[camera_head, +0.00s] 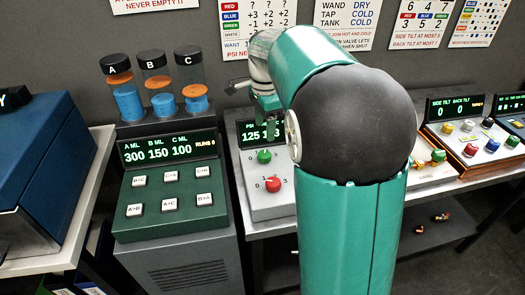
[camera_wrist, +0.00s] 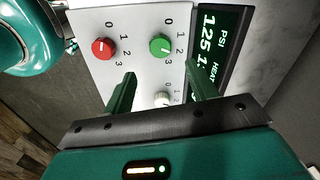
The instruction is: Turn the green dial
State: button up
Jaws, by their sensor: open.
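The green dial (camera_head: 264,156) sits on the pale control panel (camera_head: 262,206), below its display and above the red dial (camera_head: 273,184). In the wrist view the green dial (camera_wrist: 160,46) shows a white pointer mark, with numbers 0 to 3 around it. My gripper (camera_wrist: 160,70) is open and empty there, its two fingers apart below the green dial in the picture. A white dial (camera_wrist: 162,100) shows between the fingers, and the red dial (camera_wrist: 103,48) is to the left. In the head view my arm hides part of the panel.
The panel display (camera_wrist: 213,60) shows PSI and HEAT readings. A green console (camera_head: 170,190) with several buttons and three tubes stands left. A panel with coloured knobs (camera_head: 480,146) is at right. Wall charts (camera_head: 258,25) hang behind.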

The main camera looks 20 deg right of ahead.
aim_at(265, 154)
notch_tip(265, 154, down, 10)
jog(key=shift+f, duration=0.1)
jog(key=shift+c, duration=0.4)
jog(key=c, duration=0.9)
